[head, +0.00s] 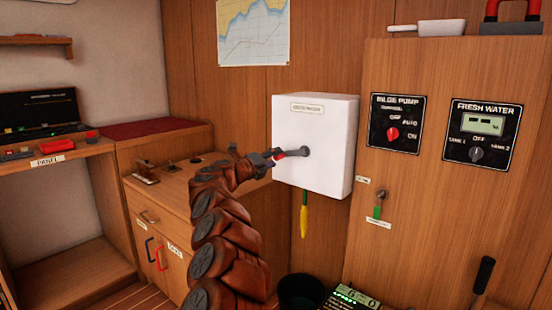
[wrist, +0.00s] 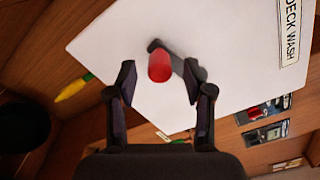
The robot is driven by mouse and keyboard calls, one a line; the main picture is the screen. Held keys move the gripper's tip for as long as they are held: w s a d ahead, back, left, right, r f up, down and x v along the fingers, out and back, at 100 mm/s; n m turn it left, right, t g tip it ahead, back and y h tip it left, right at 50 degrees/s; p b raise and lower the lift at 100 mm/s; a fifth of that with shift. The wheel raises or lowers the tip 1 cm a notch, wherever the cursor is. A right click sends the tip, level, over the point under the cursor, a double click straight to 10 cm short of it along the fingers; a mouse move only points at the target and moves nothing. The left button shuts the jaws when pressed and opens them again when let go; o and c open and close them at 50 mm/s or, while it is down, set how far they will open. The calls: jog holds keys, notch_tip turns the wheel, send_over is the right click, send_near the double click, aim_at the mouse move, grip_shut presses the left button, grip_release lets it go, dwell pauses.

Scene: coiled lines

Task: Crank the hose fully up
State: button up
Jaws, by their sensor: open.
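A white box (head: 315,140) is mounted on the wooden wall. In the wrist view the box (wrist: 110,60) carries a label (wrist: 292,30) reading DECK WASH. A grey crank arm (wrist: 190,68) with a red knob (wrist: 159,67) is on its front. A short yellow hose end (head: 303,220) hangs below the box and also shows in the wrist view (wrist: 76,86); the rest of the hose is hidden. My gripper (wrist: 158,84) is open, with its fingertips on either side of the red knob, apart from it in the picture. In the head view my gripper (head: 272,157) is at the box's left front.
The bilge pump panel (head: 396,122) and fresh water panel (head: 485,135) are on the cabinet at right. A small green-handled valve (head: 378,208) is below them. A dark bucket (head: 300,291) stands below the box. A wooden counter (head: 180,185) is at left.

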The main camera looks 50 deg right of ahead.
jog(key=a, duration=1)
jog(key=shift+w, duration=0.2)
dwell(0.4)
